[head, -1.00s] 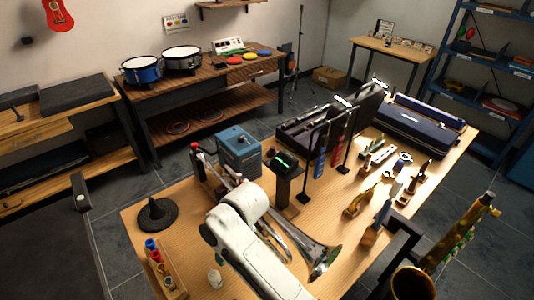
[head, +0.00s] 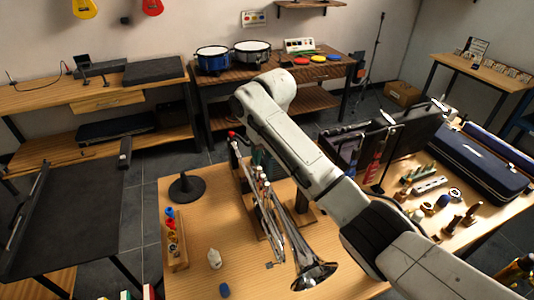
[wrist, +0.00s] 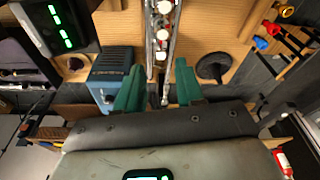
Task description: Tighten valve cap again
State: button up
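The silver trumpet (head: 280,235) stands on a wooden stand on the workbench, its bell toward the front. Its valve tops (head: 262,180) show as small pale and red caps left of my arm. In the wrist view the trumpet's valves (wrist: 163,34) lie in a row at the top middle, with red and pale ends. I cannot tell which cap is loose. My gripper (wrist: 160,85) shows two green fingers set apart, with the trumpet's tubing seen between and beyond them. Nothing is visibly held.
A blue box (wrist: 108,72) and a device with green digits (wrist: 60,25) stand to one side of the trumpet.

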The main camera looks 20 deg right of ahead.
aim_at(261, 170)
jog(key=shift+w+f+b, duration=0.2)
jog(key=shift+f+b, duration=0.95)
jog(key=shift+w+f+b, duration=0.15)
jog(key=shift+f+b, duration=0.95)
jog(key=shift+b, duration=0.05)
jog(key=shift+w+a+f+b, duration=0.1)
jog(key=shift+w+f+b, duration=0.2)
jog(key=shift+f, duration=0.45)
jog(key=shift+w+a+f+b, duration=0.1)
jog(key=shift+f+b, duration=0.25)
jog(key=shift+f, duration=0.4)
jog(key=shift+w+f+b, duration=0.15)
jog(key=shift+f+b, duration=0.2)
jog(key=shift+f, duration=0.4)
jog(key=shift+c, duration=0.4)
jog(key=c, duration=0.6)
